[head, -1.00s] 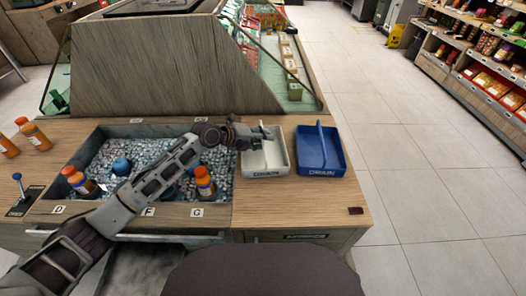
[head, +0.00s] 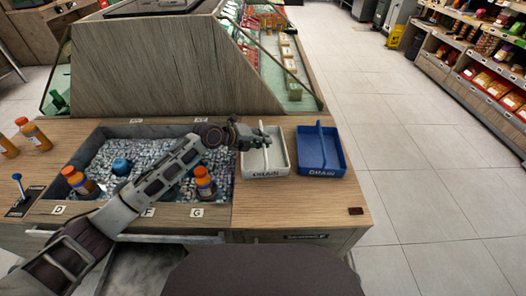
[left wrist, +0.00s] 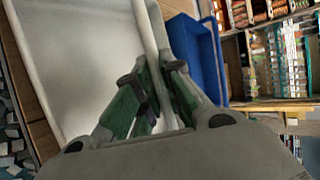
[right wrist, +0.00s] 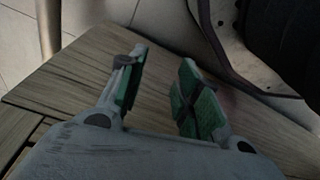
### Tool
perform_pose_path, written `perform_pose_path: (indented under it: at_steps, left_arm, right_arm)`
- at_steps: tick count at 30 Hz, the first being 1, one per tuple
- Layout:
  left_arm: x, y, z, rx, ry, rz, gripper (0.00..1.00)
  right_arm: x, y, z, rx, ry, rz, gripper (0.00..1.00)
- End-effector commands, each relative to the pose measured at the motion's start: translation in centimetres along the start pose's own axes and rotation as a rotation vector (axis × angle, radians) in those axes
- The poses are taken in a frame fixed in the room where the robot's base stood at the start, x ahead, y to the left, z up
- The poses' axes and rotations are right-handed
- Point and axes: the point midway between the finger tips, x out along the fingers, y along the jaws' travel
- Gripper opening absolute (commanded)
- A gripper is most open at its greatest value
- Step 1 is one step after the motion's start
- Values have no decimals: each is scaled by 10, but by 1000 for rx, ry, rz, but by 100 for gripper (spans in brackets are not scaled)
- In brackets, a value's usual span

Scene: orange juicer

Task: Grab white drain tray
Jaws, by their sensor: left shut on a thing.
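The white drain tray (head: 252,160) lies on the wooden counter, left of a blue drain tray (head: 321,156). It has a raised divider bar along its middle. My left gripper (head: 264,139) is at the back part of this bar in the head view. In the left wrist view, the green-padded fingers of the left gripper (left wrist: 153,80) are shut on the bar of the white tray (left wrist: 80,60), one on each side. The tray appears to rest on the counter. My right gripper (right wrist: 163,62) shows only in the right wrist view, open and empty above a wooden surface.
A sunken bin of grey pebbly filling (head: 132,152) left of the trays holds orange bottles (head: 205,183) and a blue round item (head: 122,167). More orange bottles (head: 34,134) stand at far left. A wooden display (head: 170,75) rises behind. The counter's front right is mostly clear.

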Motion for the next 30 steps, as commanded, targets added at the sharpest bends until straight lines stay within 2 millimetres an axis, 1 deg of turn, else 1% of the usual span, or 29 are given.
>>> perform_pose_path:
  at_steps: [12,17,23,30]
  left_arm:
    - [0,0,0,0,-1,0,0]
    - [-3,-5,2,1,-1,0,0]
    - [-14,-22,6,3,-2,-2,0]
    - [-32,-52,14,3,-2,-3,0]
  right_arm:
    - [-2,0,-2,0,5,0,34]
    - [-2,0,-3,0,9,0,34]
    - [3,1,2,1,4,1,34]
    - [13,2,10,3,7,4,34]
